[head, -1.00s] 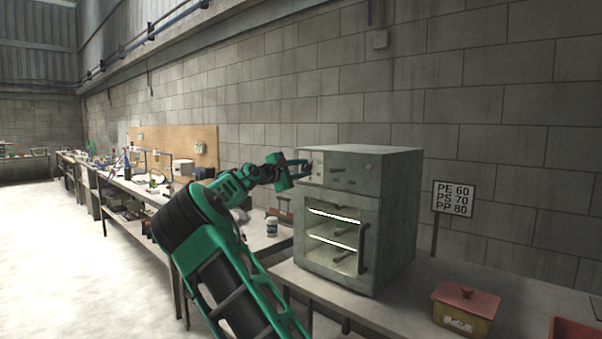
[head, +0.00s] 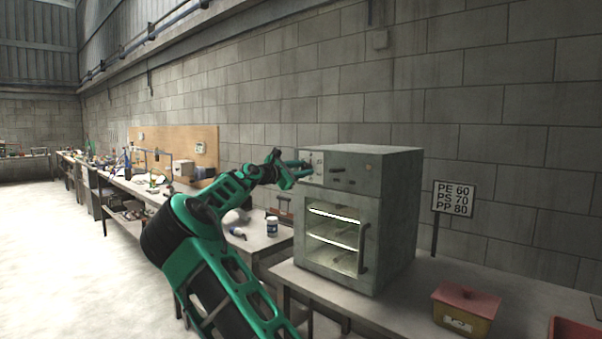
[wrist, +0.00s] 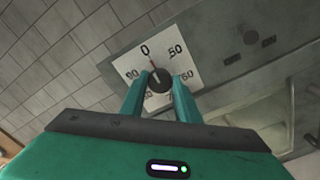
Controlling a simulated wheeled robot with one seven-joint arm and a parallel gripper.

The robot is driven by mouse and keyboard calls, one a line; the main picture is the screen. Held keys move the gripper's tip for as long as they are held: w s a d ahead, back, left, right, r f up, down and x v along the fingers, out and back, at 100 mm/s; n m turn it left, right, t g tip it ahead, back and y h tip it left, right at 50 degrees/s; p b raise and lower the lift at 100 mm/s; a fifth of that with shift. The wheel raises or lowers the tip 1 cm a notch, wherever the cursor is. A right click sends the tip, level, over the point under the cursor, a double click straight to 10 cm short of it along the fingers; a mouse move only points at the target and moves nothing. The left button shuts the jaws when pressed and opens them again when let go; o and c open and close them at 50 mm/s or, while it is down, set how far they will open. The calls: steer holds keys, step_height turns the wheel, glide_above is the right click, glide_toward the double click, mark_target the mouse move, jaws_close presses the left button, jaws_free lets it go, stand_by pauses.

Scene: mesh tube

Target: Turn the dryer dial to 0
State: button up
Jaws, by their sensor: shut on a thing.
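The dryer (head: 398,220) is a grey cabinet with a glass door, standing on the bench. Its dial (wrist: 159,82) is a dark round knob on a white scale plate (wrist: 188,60) with printed numbers. In the wrist view a red mark on the knob points toward the 0, or very close to it. My gripper (wrist: 163,80) has its two green fingers on either side of the knob, shut on it. In the head view my gripper (head: 306,164) reaches the upper left of the dryer's front, and the knob is mostly hidden there.
A sign (head: 453,198) reads PE 60, PS 70, PP 80. A red-lidded box (head: 465,309) stands on the bench at right.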

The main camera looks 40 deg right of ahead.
steer(key=shift+w+a+f, duration=0.2)
steer(key=shift+w+a, duration=0.05)
steer(key=shift+w, duration=0.1)
steer(key=o, duration=0.9)
steer(key=shift+o, duration=0.7)
steer(key=shift+s+d+r, duration=0.1)
steer(key=shift+s, duration=0.05)
steer(key=a, duration=1)
steer(key=shift+s+a, duration=0.35)
steer(key=shift+a, duration=0.05)
